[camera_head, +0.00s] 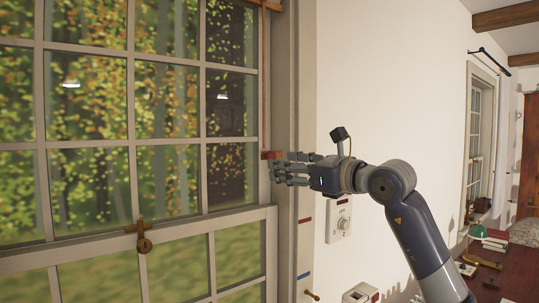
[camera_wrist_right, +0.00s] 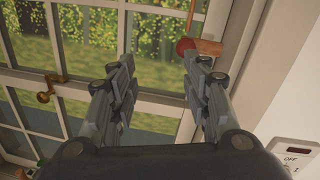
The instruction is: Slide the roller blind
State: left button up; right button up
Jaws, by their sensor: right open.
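A red-brown handle (camera_head: 268,155) sits on a thin brown vertical rod or cord (camera_head: 263,90) at the right side of the window. The handle also shows in the right wrist view (camera_wrist_right: 208,47), with a round red end, just beyond the right-hand finger. My right gripper (camera_head: 277,169) is beside the handle in the head view, and its fingers overlap the window frame. In the right wrist view my right gripper (camera_wrist_right: 159,66) has its two fingers apart with nothing between them. I cannot tell whether a finger touches the handle. No blind cloth is clearly visible. My left gripper is out of view.
The window frame (camera_head: 240,222) carries a brass latch (camera_head: 143,240). A switch plate (camera_head: 339,220) is on the white wall to the right, below my right arm. A small peg (camera_head: 312,295) is lower down. A cluttered table (camera_head: 510,262) stands at the far right.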

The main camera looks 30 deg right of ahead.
aim_at(274, 156)
jog(key=shift+h, duration=0.8)
jog(key=w+p, duration=0.1)
jog(key=w, duration=0.1)
jog(key=w+d+r+p, duration=0.1)
jog(key=w+p, duration=0.1)
jog(key=w, duration=0.1)
jog(key=w+d+r+p, duration=0.1)
jog(key=w+p, duration=0.1)
jog(key=w, duration=0.1)
jog(key=shift+w, duration=0.2)
jog(key=shift+w+a+f, duration=0.1)
jog(key=shift+w+f, duration=0.1)
jog(key=shift+w, duration=0.45)
grip_shut()
